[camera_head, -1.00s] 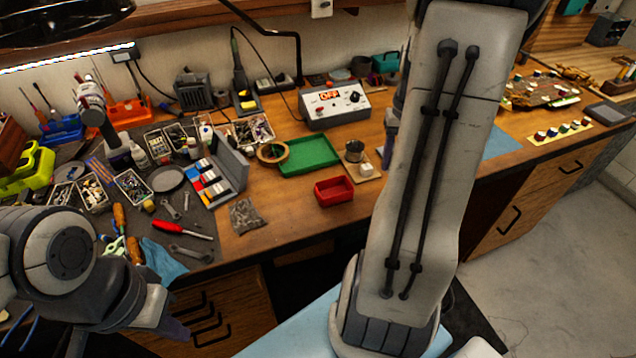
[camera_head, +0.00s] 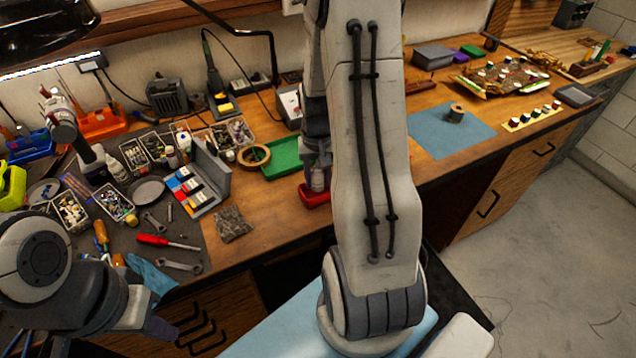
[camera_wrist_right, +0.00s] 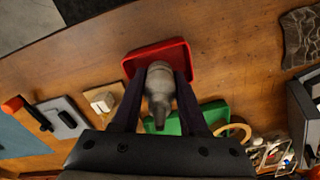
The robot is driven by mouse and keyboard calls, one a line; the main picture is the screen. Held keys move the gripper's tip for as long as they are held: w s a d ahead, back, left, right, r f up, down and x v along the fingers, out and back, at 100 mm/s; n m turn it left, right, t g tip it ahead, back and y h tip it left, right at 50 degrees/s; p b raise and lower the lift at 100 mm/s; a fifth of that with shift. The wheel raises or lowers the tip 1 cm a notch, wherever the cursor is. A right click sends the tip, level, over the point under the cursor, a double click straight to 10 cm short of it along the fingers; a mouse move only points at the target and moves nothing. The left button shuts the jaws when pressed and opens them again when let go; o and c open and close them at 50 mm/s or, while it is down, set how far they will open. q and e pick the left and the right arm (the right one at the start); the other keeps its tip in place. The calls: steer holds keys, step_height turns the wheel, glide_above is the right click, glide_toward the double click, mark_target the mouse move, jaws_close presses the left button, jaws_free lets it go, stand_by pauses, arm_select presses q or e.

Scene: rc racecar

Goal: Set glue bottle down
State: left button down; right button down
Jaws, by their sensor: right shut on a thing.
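My right gripper (camera_wrist_right: 158,100) is shut on a grey-white glue bottle (camera_wrist_right: 158,88) with a narrow nozzle. The bottle also shows in the head view (camera_head: 318,180), partly hidden by my right arm. In the wrist view the bottle overlaps the red tray (camera_wrist_right: 172,52). In the head view it appears over or at the red tray (camera_head: 313,196); I cannot tell whether it touches the tray. My left gripper (camera_head: 165,328) hangs low at the left, in front of the workbench, and its fingers are not clear enough to judge.
A green tray (camera_head: 284,157) and a roll of tape (camera_head: 254,156) lie beside the red tray. A grey bag (camera_head: 231,224) and tools on a dark mat are to the left. A blue mat (camera_head: 430,140) with a spool (camera_head: 456,112) is to the right.

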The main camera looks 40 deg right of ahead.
steer(key=shift+f, duration=1.35)
steer(key=shift+f, duration=0.1)
steer(key=shift+c, duration=2.2)
jaws_free()
step_height(320, 180, up, 12)
steer(key=shift+r, duration=0.15)
